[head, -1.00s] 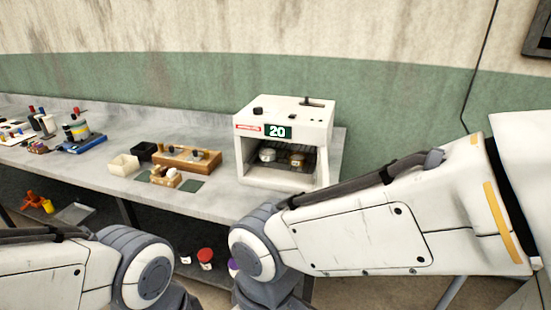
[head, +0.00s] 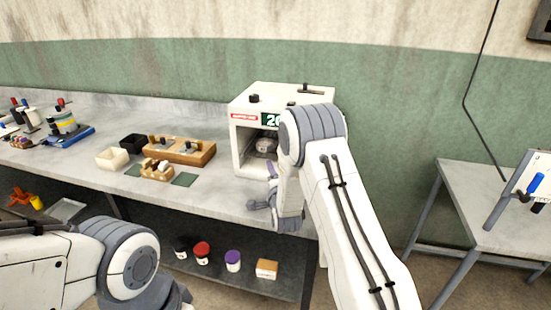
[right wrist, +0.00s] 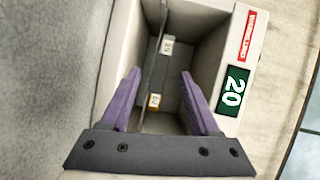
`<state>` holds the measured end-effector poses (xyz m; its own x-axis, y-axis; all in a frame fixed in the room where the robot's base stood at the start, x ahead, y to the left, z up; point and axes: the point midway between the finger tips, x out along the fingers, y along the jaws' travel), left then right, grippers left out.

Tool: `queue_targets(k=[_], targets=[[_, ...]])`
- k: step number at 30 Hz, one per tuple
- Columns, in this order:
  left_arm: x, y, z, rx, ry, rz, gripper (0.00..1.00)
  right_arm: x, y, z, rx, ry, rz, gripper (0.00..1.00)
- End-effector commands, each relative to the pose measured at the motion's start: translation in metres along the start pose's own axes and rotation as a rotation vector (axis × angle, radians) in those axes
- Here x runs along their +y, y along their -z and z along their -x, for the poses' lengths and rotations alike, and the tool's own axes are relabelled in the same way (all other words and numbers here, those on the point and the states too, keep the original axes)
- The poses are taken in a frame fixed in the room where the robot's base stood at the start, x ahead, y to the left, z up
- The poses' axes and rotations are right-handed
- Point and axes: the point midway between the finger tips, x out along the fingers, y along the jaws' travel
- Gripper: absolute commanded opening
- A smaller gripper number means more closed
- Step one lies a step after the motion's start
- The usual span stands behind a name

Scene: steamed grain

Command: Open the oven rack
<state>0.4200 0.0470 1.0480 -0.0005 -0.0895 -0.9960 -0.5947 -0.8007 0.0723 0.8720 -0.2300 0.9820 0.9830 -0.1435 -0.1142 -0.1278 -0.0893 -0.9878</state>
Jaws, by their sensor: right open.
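The white oven (head: 285,93) with a green "20" display stands on the bench, its front open. In the right wrist view the oven (right wrist: 215,45) appears turned on its side. Its dark rack (right wrist: 152,70) shows as a thin strip inside the cavity, with two small labelled containers by it. My right gripper (right wrist: 160,73) is open and empty, its purple fingers on either side of the rack strip in the picture; I cannot tell whether they touch it. In the head view my right arm covers the oven's right front. Only my left arm shows; its gripper is out of view.
On the bench (head: 221,199), left of the oven, are a wooden block rack (head: 195,155), a cream box (head: 112,160) and a black box (head: 133,143). Several jars and a small box sit on the lower shelf. Another table (head: 480,190) stands at the right.

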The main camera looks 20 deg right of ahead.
Motion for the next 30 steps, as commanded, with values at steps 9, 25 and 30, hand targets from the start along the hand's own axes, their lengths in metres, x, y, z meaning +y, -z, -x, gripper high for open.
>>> queue_targets(k=[9,25,30], targets=[[0.000,0.000,0.003,0.000,0.000,0.000,0.00,0.006,0.033,-0.015,0.065,0.116,-0.114,0.62],[0.002,0.001,0.022,0.000,0.000,0.000,0.00,-0.002,0.036,-0.096,0.063,0.113,-0.110,0.62],[0.002,0.001,0.024,0.000,0.000,0.000,0.00,-0.003,0.037,-0.106,0.062,0.111,-0.110,0.62]])
